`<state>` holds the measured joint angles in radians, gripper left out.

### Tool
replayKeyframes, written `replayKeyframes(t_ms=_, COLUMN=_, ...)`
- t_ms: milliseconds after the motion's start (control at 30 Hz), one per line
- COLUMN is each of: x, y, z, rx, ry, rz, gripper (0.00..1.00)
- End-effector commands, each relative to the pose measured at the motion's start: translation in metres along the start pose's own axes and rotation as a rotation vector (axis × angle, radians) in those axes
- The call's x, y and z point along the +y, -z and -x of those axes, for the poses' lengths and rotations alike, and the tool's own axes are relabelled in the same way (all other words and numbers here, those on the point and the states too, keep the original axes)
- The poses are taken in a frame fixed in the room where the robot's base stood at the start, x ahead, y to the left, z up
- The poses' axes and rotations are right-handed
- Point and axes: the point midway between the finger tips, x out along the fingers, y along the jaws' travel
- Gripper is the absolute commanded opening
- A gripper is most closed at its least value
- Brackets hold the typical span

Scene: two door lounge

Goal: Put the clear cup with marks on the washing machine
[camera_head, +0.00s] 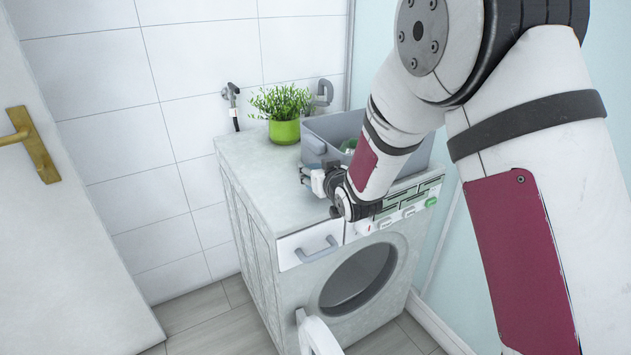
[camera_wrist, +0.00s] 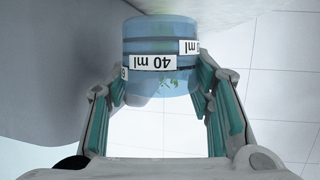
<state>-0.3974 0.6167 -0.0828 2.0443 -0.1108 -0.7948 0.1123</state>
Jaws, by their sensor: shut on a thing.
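The clear cup with marks (camera_wrist: 160,45) is bluish and see-through, with white labels; one reads "40 ml" and appears upside down in the wrist view. My gripper (camera_wrist: 159,78) is shut on it, one finger on each side. In the head view, my gripper (camera_head: 318,181) is over the front part of the washing machine (camera_head: 262,190), and the cup is hard to make out there. The machine has a flat grey-white top and a round front door. I cannot tell whether the cup touches the top.
A green potted plant (camera_head: 284,128) stands at the back of the machine's top. A grey bin (camera_head: 325,127) stands on the top's right side, close to my gripper. The left part of the top is bare. A white door (camera_head: 60,230) with a brass handle is at the left.

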Motion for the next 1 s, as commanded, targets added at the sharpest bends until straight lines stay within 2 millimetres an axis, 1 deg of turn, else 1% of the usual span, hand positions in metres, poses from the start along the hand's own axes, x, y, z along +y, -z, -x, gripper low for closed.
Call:
replayKeyframes(t_ms=33, x=0.000, y=0.001, z=-0.004, rx=0.001, ry=0.000, rz=0.000, gripper=0.29)
replayKeyframes(t_ms=167, x=-0.001, y=-0.002, z=-0.009, rx=-0.001, ry=0.000, rz=0.000, gripper=0.29)
replayKeyframes(t_ms=400, x=-0.001, y=-0.030, z=-0.017, rx=-0.004, ry=0.001, rz=0.000, gripper=0.29)
replayKeyframes(t_ms=433, x=-0.001, y=-0.032, z=-0.018, rx=-0.002, ry=0.001, rz=0.000, gripper=0.29)
replayKeyframes(t_ms=667, x=-0.001, y=-0.032, z=-0.017, rx=0.001, ry=0.001, rz=0.000, gripper=0.29)
replayKeyframes(t_ms=800, x=-0.001, y=-0.036, z=-0.019, rx=0.000, ry=0.001, rz=0.000, gripper=0.29)
replayKeyframes(t_ms=833, x=-0.001, y=-0.035, z=-0.018, rx=0.000, ry=0.001, rz=0.000, gripper=0.52)
replayKeyframes(t_ms=867, x=-0.001, y=-0.035, z=-0.018, rx=-0.001, ry=0.001, rz=0.000, gripper=0.56)
replayKeyframes(t_ms=1000, x=-0.001, y=-0.035, z=-0.018, rx=-0.001, ry=0.001, rz=0.000, gripper=0.56)
